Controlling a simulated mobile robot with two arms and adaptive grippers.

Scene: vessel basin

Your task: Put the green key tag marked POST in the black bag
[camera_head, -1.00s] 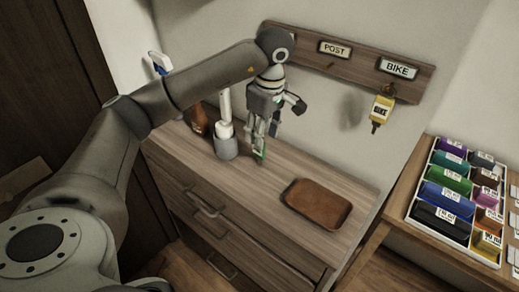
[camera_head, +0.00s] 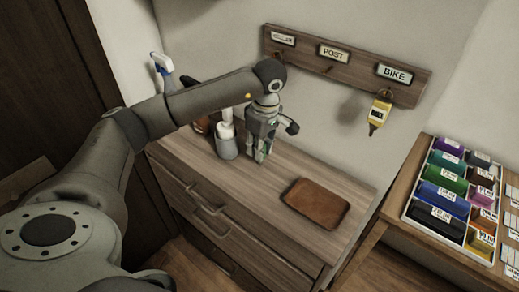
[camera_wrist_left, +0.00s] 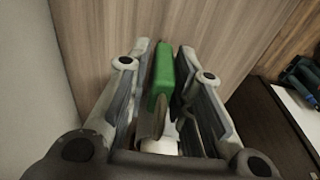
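My left gripper (camera_head: 260,152) is low above the wooden dresser, beside a white bottle-like object. It is shut on the green key tag. In the left wrist view the green key tag (camera_wrist_left: 164,70) sits between the two fingers, with a metal piece behind it nearer the palm; no POST mark is readable on it. A black labelled item (camera_head: 436,224) lies in the white tray at the right; I cannot tell whether it is the black bag. No other black bag is clear. My right gripper is not in view.
A brown tray (camera_head: 316,204) lies on the dresser (camera_head: 265,212). A wall rack (camera_head: 348,70) has an empty POST hook and a yellow tag (camera_head: 379,112) under BIKE. The white tray (camera_head: 408,212) of coloured labelled items stands on the right table. A spray bottle (camera_head: 162,66) is at the back left.

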